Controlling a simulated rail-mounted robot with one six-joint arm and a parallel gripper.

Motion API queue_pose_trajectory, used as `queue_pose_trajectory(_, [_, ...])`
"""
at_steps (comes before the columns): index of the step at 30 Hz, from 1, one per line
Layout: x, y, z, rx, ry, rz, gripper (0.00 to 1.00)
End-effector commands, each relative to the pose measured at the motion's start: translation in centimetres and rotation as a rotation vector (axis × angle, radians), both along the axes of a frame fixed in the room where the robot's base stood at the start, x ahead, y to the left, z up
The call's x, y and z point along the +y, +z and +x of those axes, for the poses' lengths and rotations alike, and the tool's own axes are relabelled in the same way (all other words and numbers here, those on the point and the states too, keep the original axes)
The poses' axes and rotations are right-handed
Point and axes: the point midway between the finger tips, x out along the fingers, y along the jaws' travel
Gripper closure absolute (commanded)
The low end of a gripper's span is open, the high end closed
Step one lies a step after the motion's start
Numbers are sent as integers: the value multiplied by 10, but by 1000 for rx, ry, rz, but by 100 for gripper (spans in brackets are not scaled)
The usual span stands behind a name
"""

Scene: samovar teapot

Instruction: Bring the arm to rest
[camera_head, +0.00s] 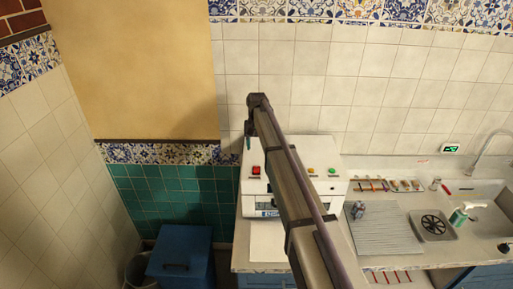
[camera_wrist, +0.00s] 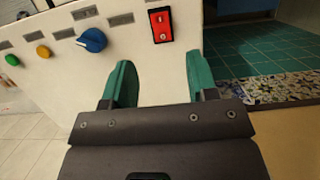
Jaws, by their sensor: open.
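My gripper (camera_wrist: 159,64) shows in the wrist view with its two green fingers spread apart and nothing between them. It faces the front of a white machine (camera_wrist: 185,75), which has a blue knob (camera_wrist: 91,40) and a red switch (camera_wrist: 161,25). In the head view my arm reaches up and across the machine (camera_head: 330,150). The gripper is mostly hidden there; a small dark green tip (camera_head: 249,143) shows above the red switch (camera_head: 256,170). I cannot tell whether the fingers touch the machine.
Right of the machine are a ribbed drainboard (camera_head: 385,232), a green-and-white bottle (camera_head: 459,215), a dark round grate (camera_head: 433,225) and a sink (camera_head: 490,222). A blue bin (camera_head: 180,258) stands at lower left. Tiled walls lie behind and at left.

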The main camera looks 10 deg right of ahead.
Motion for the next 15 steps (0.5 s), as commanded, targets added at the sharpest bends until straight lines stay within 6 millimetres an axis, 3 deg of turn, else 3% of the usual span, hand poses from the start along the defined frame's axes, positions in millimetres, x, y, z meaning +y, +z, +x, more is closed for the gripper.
queue_pose_trajectory(1, [-1, 14, 2, 0, 0, 0, 47])
queue_pose_trajectory(2, [-1, 16, 3, 0, 0, 0, 47])
queue_pose_trajectory(12, [-1, 12, 5, -8, 12, 3, 47])
queue_pose_trajectory(14, [-1, 11, -7, -40, 41, 5, 47])
queue_pose_trajectory(15, [-2, 9, -30, -61, 57, 5, 47])
